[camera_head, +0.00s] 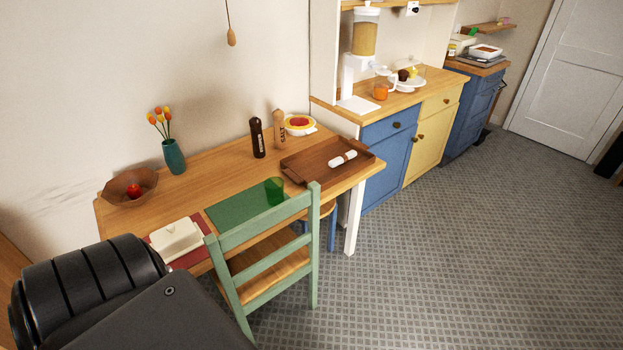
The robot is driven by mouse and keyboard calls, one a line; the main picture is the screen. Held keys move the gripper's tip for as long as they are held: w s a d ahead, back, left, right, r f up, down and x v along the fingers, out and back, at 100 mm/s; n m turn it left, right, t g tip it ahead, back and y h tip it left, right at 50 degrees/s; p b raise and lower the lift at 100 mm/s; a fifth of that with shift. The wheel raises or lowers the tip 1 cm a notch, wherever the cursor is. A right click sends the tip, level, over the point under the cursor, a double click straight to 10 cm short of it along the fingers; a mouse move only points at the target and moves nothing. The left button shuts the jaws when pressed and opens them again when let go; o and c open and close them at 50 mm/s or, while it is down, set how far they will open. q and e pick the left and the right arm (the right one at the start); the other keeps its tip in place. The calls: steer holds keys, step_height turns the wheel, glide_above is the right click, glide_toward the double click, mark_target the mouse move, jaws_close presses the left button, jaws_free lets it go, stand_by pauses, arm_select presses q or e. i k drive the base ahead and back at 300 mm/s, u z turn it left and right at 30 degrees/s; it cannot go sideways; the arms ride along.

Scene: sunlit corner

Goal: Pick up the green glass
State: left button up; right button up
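The green glass (274,190) stands on the wooden table, at the right end of a green placemat (232,207). It is see-through and seems upright, just behind the back of the green chair. A dark part of my own arm fills the lower left corner, well apart from the glass. Neither of my grippers shows in this view.
The green chair (265,232) stands at the table's (207,163) front edge, before the glass. A wooden tray (314,163) is right of the glass. A butter dish (176,240), bowl (145,187), vase (174,157) and two mills stand on the table. Floor at right is clear.

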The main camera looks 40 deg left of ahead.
mark_target(275, 193)
steer(key=i, duration=2.9)
steer(key=u, duration=3.3)
